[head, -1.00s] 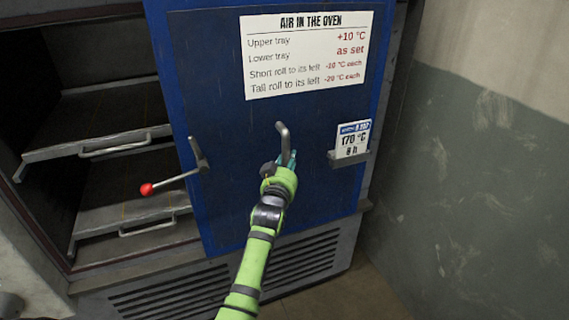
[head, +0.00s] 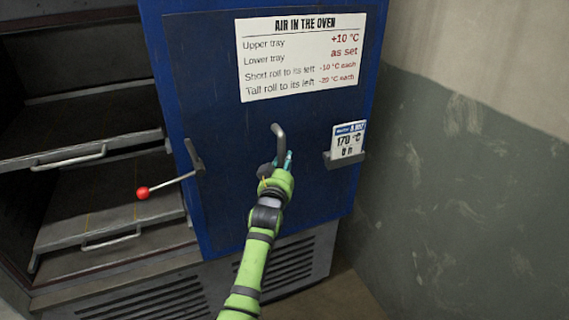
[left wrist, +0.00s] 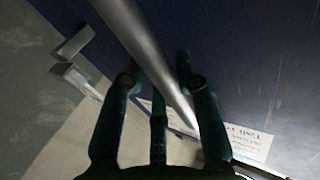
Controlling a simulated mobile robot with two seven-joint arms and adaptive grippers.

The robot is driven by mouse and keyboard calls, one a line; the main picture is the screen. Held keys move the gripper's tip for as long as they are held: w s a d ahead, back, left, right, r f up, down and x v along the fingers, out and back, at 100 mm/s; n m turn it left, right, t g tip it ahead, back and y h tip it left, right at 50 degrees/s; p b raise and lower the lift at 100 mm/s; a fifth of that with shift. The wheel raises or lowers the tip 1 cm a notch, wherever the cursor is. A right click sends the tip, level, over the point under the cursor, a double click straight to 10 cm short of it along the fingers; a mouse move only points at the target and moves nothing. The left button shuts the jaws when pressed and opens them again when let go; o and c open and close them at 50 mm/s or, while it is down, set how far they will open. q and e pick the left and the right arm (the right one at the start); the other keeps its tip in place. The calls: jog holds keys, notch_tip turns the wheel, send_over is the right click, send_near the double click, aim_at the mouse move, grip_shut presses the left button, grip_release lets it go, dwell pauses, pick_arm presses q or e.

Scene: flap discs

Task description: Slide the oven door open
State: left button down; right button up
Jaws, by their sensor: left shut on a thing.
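The blue oven door (head: 225,190) covers the right part of the oven front, and the left part stands open. Its grey bar handle (head: 279,142) is at the door's middle. My left gripper (head: 281,165) is shut on this handle from below. In the left wrist view the handle (left wrist: 148,52) runs between the teal fingers of my left gripper (left wrist: 168,85). A lever with a red knob (head: 143,193) sticks out from the door's left side. My right gripper is not in view.
An upper tray (head: 85,145) and a lower tray (head: 110,205), with handles, show in the opening. A sign (head: 300,58) and a card holder (head: 345,160) are on the door. A grey-green wall (head: 450,190) stands to the right.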

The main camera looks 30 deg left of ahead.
pick_arm(q)
jog(key=shift+w+d+r, duration=0.1)
jog(key=shift+r, duration=0.2)
jog(key=c, duration=1)
grip_release()
jog(key=shift+o, duration=0.5)
jog(key=shift+w+d+f, duration=0.1)
jog(key=shift+w+f, duration=0.1)
jog(key=shift+f, duration=0.05)
jog(key=v, duration=1.2)
